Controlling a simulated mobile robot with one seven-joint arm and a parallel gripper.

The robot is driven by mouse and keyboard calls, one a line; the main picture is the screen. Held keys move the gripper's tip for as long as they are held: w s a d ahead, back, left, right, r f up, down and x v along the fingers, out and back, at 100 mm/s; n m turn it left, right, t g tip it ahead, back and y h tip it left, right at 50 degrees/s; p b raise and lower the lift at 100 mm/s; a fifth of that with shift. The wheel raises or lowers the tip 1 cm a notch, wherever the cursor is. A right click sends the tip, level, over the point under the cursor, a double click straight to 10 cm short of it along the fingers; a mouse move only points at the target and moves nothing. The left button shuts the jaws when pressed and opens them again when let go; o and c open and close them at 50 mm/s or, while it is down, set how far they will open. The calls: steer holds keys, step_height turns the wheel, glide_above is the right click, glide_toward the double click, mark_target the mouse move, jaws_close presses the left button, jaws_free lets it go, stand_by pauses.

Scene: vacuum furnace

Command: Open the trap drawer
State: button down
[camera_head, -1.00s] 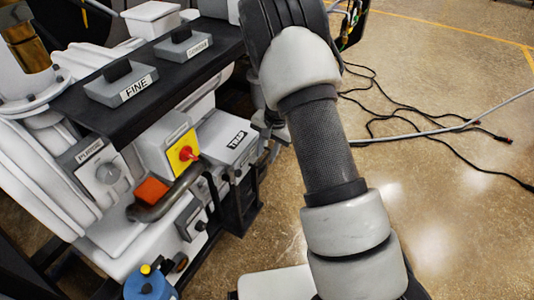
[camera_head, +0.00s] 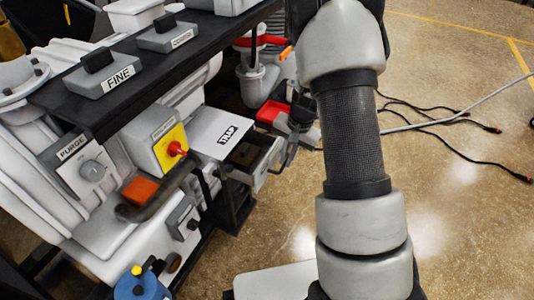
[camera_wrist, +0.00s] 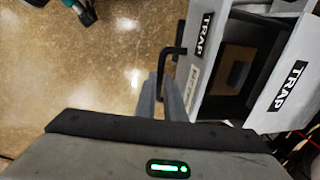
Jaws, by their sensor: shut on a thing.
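The trap drawer (camera_head: 262,168) stands pulled out from the white TRAP housing (camera_head: 208,128) in the head view, and its dark inside shows. In the wrist view the drawer (camera_wrist: 208,66) is open beside the housing (camera_wrist: 304,52), with a brownish square area inside. Its black bar handle (camera_wrist: 168,50) sticks out from the front. My gripper (camera_wrist: 161,102) is shut on this handle, with a finger on each side of it. In the head view my arm hides much of the area around the gripper.
The yellow panel with a red knob (camera_head: 177,148) and a curved dark pipe (camera_head: 160,198) are left of the drawer. A red-handled valve (camera_head: 262,41) stands behind. Cables (camera_head: 440,118) lie on the floor to the right. Open floor (camera_head: 455,215) lies there too.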

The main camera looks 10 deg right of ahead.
steer(key=s+d, duration=0.2)
steer(key=shift+d, duration=0.3)
steer(key=c, duration=1.8)
jaws_free()
steer(key=shift+c, duration=0.2)
step_height(320, 180, up, 17)
steer(key=s+d+p, duration=0.2)
steer(key=p, duration=0.2)
steer(key=shift+d, duration=0.2)
